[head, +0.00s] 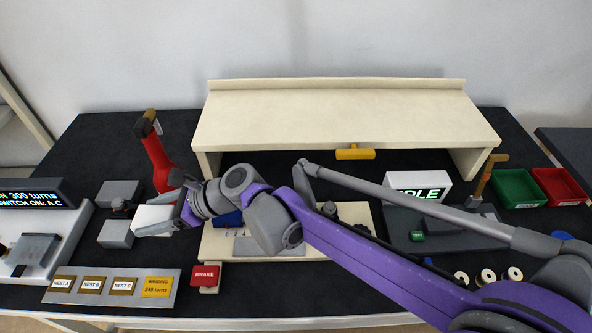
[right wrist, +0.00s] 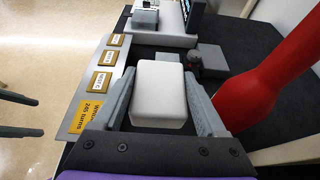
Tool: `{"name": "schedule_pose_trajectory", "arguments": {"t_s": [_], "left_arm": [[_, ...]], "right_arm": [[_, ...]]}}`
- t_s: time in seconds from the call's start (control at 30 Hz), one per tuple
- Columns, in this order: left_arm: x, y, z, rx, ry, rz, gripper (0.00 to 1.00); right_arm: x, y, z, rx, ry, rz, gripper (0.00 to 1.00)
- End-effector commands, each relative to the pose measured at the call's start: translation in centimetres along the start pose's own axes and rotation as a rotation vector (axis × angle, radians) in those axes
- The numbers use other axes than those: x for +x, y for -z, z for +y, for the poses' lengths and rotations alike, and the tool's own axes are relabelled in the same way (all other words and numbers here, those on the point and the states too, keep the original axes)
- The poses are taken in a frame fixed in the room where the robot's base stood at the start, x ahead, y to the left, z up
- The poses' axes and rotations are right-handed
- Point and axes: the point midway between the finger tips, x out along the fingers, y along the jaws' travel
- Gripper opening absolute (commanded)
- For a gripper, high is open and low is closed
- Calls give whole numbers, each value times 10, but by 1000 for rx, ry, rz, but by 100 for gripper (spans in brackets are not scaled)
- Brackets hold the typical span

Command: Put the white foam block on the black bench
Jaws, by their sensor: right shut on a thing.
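The white foam block (right wrist: 158,92) is between the two grey fingers of my right gripper in the right wrist view. In the head view the block (head: 153,217) shows at the left, near grey blocks. My right gripper (head: 166,214) is shut on it; whether the block touches the surface below is not clear. The black bench (head: 100,160) is the dark top that spans the scene. My left gripper is not in view.
A red upright post (head: 156,160) stands just behind the block. Grey blocks (head: 116,233) sit beside it, and a label plate (head: 110,287) lies in front. A cream shelf (head: 335,110) stands at the back. Green (head: 517,188) and red (head: 559,187) bins are at the right.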

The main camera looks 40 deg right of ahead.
Motion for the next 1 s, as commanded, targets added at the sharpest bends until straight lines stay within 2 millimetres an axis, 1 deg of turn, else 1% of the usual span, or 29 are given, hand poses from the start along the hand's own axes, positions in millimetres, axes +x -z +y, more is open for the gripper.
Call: {"name": "schedule_pose_trajectory", "arguments": {"t_s": [0.27, 0.33, 0.37, 0.6, 0.87, 1.0], "left_arm": [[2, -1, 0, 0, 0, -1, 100], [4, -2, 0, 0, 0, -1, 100], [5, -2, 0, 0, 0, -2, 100], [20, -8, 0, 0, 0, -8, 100], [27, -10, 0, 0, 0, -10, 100], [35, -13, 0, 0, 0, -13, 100]], "right_arm": [[0, -2, 4, -4, -11, -3, 20], [2, 1, 3, -4, -11, -3, 20], [3, 5, 3, -4, -11, -2, 20], [20, 46, 3, -2, -10, -2, 20], [29, 66, 3, -3, -10, -2, 20], [37, 86, 3, -3, -10, -2, 20]]}}
